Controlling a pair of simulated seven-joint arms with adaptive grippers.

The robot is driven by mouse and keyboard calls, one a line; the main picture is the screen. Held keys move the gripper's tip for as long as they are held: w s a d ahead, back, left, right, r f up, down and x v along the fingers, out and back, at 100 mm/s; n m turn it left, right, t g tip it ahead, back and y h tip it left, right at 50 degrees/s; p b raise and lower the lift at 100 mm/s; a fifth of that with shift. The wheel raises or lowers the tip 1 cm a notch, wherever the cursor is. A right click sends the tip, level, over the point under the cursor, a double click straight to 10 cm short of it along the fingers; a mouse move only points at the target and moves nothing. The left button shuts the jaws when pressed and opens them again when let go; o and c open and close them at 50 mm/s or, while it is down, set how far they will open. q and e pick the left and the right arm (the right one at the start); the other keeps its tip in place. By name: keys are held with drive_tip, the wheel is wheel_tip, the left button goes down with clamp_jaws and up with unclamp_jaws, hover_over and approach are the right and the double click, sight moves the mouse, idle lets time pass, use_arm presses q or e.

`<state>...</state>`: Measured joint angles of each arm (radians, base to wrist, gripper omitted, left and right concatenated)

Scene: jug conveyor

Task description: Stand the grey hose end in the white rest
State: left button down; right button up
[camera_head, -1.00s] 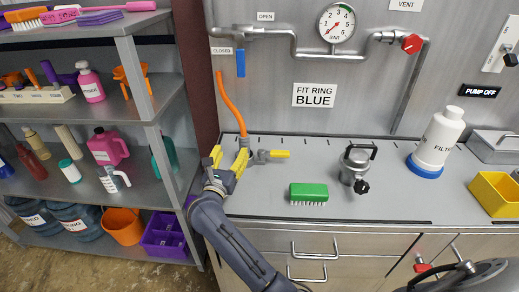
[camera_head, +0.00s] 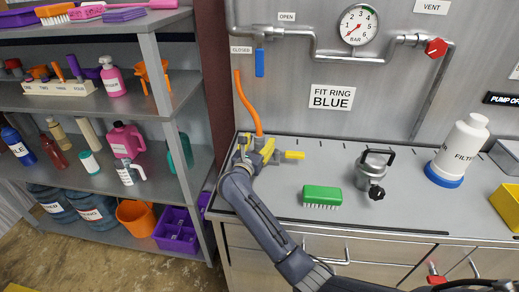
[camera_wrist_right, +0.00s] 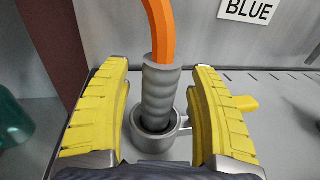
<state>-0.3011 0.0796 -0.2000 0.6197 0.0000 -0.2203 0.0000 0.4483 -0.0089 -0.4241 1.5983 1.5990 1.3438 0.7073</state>
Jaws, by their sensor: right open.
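The grey hose end (camera_wrist_right: 160,92) is a ribbed sleeve below an orange hose (camera_head: 247,102). In the right wrist view it stands nearly upright, with its lower end inside the round opening of a grey metal fitting (camera_wrist_right: 181,125). My right gripper (camera_head: 256,150) is open around the hose end, with a yellow finger on each side and gaps between. In the head view the gripper and wrist hide most of the hose end and fitting. I cannot make out the white rest for sure. My left gripper is not in view.
A yellow handle (camera_head: 295,155) sticks out right of the fitting. Shelves (camera_head: 165,95) stand close on the left.

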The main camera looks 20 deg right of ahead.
clamp_jaws()
idle(0.6)
drive_tip(key=shift+r, duration=0.1)
